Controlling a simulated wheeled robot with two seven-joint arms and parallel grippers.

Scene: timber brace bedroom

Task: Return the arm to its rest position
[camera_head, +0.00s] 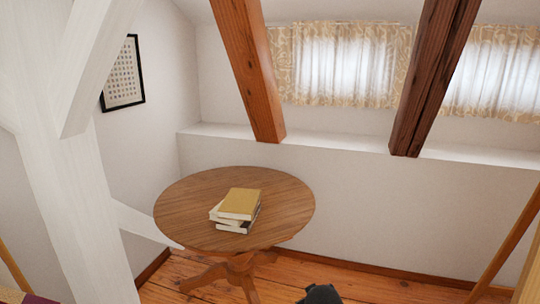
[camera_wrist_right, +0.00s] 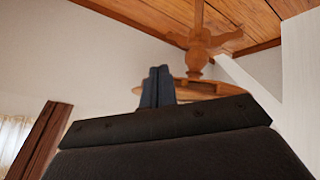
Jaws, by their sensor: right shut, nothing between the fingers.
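My right gripper (camera_wrist_right: 158,72) shows in the right wrist view with its two dark fingers side by side and shut, holding nothing. Beyond the fingers, that view shows the round wooden table with its turned pedestal, upside down. In the head view only a small dark piece, which looks like part of my right arm or gripper, shows at the bottom edge, in front of the table. My left gripper is in neither view.
A round wooden table (camera_head: 180,205) carries a small stack of books (camera_head: 238,205). A white timber post with braces (camera_head: 75,190) stands at the left. Brown slanted beams (camera_head: 248,65) come down to the ledge at the back. Wooden floor (camera_head: 375,285) shows right of the table.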

